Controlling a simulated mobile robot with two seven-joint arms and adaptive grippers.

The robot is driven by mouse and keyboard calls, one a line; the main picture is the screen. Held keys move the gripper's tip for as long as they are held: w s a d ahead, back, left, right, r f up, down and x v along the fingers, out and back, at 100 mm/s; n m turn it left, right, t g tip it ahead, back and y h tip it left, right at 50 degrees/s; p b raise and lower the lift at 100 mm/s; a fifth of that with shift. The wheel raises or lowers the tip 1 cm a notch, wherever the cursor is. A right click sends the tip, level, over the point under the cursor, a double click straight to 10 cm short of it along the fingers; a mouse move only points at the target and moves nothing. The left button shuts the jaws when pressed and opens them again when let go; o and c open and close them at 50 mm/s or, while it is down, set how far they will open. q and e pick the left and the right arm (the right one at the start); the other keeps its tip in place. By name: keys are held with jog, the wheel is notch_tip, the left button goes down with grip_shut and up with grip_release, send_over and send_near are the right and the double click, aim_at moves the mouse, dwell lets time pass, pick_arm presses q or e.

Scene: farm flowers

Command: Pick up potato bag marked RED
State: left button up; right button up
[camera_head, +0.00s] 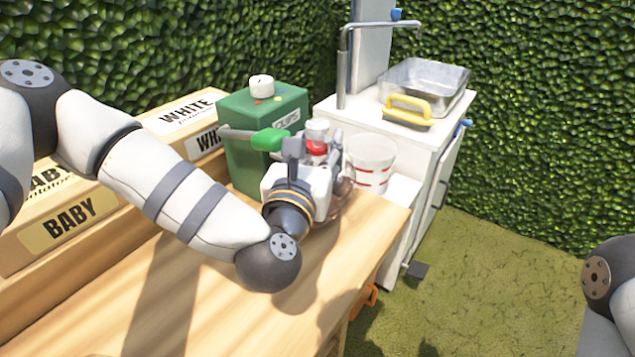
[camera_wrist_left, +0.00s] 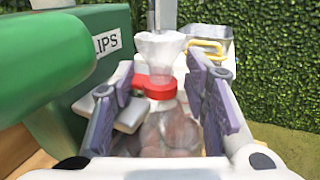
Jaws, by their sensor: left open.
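A clear bag of potatoes with a red clip round its neck (camera_wrist_left: 157,88) stands upright near the table's right end. Its flared pale top shows above the clip, and brownish potatoes show below it. In the head view the red clip (camera_head: 316,148) shows, but my gripper hides much of the bag's body. No written RED mark is readable on the bag. My left gripper (camera_wrist_left: 165,98) is open, with one finger on each side of the bag's neck. I cannot tell whether the fingers touch it. My right gripper is out of view.
A green clips box (camera_head: 262,115) with a green-handled lever stands close left of my gripper. A white bucket with red stripes (camera_head: 370,158) is beyond it. Cardboard boxes marked BABY (camera_head: 70,222) and WHITE line the table's left side. A sink cabinet (camera_head: 425,150) stands behind.

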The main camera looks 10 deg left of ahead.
pick_arm(q)
jog(key=shift+w+f, duration=0.1)
jog(key=shift+w, duration=0.5)
grip_shut()
